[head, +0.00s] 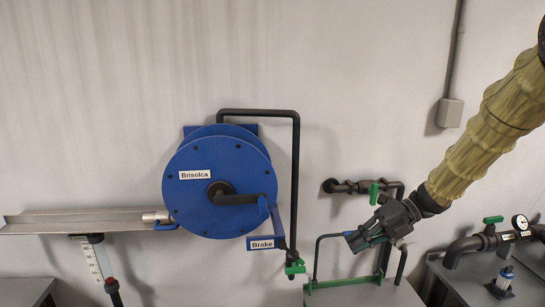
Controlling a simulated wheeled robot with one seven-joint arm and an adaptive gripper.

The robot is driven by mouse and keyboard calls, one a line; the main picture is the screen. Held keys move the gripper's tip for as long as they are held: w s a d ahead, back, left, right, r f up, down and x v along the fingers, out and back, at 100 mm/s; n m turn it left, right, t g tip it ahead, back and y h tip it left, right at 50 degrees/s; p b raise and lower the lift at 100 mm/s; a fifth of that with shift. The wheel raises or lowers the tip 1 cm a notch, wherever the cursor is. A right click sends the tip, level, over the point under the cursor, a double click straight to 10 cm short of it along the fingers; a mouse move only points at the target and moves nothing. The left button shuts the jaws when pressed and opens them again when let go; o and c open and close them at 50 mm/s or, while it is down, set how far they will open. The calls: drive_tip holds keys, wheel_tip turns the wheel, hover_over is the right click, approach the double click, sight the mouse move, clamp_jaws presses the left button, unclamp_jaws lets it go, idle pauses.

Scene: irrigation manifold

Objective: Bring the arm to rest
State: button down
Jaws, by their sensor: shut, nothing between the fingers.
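My gripper (358,241) is at the end of my arm, which comes in from the upper right in a yellowish sleeve. It points down and to the left and is shut with nothing held. In the picture it lies over a black pipe frame with a green base (345,283); I cannot tell whether it touches the frame.
A blue hose reel (220,190) labelled Brisolca, with a Brake tag (262,244), is on the wall at left. A green valve handle (374,193) and black pipes are close to my gripper. A gauge (520,222) stands at right.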

drive_tip(key=w+a+f+m+t, duration=0.1)
drive_tip(key=a+f+m+t, duration=0.2)
drive_tip(key=f+m, duration=0.4)
drive_tip(key=a+f+m+t, duration=0.25)
drive_tip(key=f+m, duration=0.25)
drive_tip(key=f, duration=0.4)
drive_tip(key=s+f+m+t+h, duration=0.1)
drive_tip(key=s+f+m+h, duration=0.1)
drive_tip(key=f+m, duration=0.35)
drive_tip(key=s+f+m+t+h, duration=0.1)
drive_tip(key=s+f+m, duration=0.25)
drive_tip(key=f, duration=0.35)
drive_tip(key=s+d+f+m+g+h, duration=0.25)
drive_tip(key=s+f+m+h, duration=0.25)
drive_tip(key=s+f+m, duration=0.75)
drive_tip(key=s+d+f+m+g+h, duration=0.2)
drive_tip(key=s+f, duration=0.1)
drive_tip(key=s, duration=0.7)
drive_tip(key=s+d+f+m+g+h, duration=0.2)
drive_tip(key=s+f, duration=0.1)
drive_tip(key=s, duration=0.8)
wheel_tip(320, 180, down, 10)
drive_tip(key=b, duration=1)
drive_tip(key=shift+w, duration=0.2)
drive_tip(key=shift+r, duration=0.1)
